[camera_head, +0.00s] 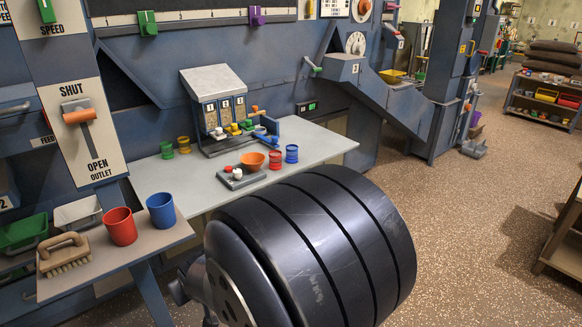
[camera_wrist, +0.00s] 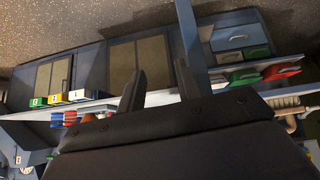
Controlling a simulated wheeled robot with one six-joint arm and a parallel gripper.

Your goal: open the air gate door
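No door marked as the air gate can be picked out in either view. My gripper (camera_wrist: 162,70) shows in the wrist view as two dark fingers set apart, with nothing between them. Beyond it are tan-panelled cabinet doors (camera_wrist: 138,62) under the bench, which look closed. In the head view my dark arm fills the lower middle, and my gripper is hidden there. On the left, a panel (camera_head: 88,150) marked SHUT, OPEN and OUTLET carries an orange-handled lever (camera_head: 79,116), nearer SHUT.
A grey bench (camera_head: 330,141) holds small cups, an orange bowl (camera_head: 253,161) and a dispenser (camera_head: 212,80). A side shelf (camera_head: 150,237) holds a red cup (camera_head: 121,226), a blue cup (camera_head: 161,210) and a brush (camera_head: 63,254).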

